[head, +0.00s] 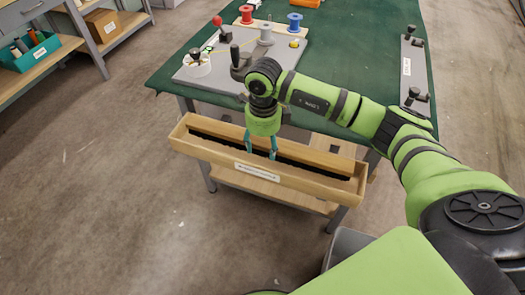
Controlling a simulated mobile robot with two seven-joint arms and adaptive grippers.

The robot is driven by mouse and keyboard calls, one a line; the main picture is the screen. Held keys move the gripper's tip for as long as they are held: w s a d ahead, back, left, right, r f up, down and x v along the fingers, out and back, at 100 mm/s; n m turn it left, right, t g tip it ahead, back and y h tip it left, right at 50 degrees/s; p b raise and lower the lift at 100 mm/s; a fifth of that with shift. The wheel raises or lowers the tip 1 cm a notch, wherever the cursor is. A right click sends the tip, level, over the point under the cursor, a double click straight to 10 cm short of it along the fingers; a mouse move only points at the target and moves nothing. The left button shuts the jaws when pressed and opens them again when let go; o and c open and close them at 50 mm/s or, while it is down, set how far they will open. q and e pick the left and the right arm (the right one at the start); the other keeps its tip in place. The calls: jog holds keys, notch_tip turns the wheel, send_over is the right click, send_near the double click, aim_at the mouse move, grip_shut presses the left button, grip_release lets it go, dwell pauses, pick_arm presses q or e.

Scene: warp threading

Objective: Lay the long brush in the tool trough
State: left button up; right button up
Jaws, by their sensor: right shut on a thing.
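The tool trough (205,156) is a long, shallow wooden box with a label on its front wall, at the front side of the green-topped table. A long dark strip (318,168), which looks like the bristles of the long brush, runs lengthwise inside the trough walls. My right gripper (260,153) points down over the middle of the trough, its teal fingers straddling this strip, shut on the brush. The fingers and wrist hide part of it. I cannot tell whether the brush touches the trough floor. My left gripper is not in view.
A grey bar with black knobs (407,70) lies at the table's right. Shelving with a teal bin (28,52) stands at far left. Floor left of the trough is clear.

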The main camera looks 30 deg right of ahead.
aim_at(263, 154)
jog(key=shift+f, duration=0.35)
notch_tip(263, 154, down, 3)
jog(key=shift+f, duration=0.1)
jog(key=shift+w, duration=0.1)
jog(key=shift+f, duration=0.15)
jog(key=o, duration=1.1)
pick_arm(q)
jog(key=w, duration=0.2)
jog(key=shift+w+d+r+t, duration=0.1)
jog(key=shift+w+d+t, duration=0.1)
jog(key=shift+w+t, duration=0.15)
